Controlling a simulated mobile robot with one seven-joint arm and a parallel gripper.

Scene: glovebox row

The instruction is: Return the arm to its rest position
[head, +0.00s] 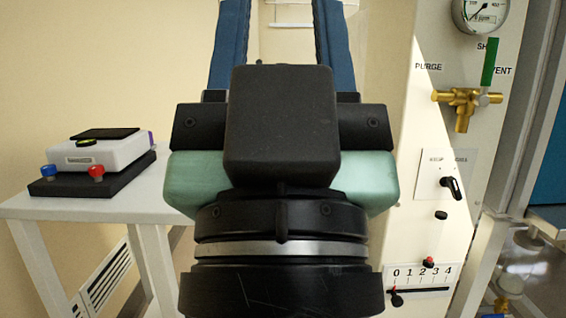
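My gripper (280,15) is in the upper middle of the head view, at the end of my arm, which fills the centre and points away from me. Its two blue fingers stand wide apart and run up to the top edge, where their tips are cut off.
A white table (110,203) at left carries a black and white device (98,158) with red and blue knobs. At right, close to my arm, a pale panel (418,118) bears a gauge (482,14), a brass valve (462,97) with green handle, and a 0–4 slider (420,290).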

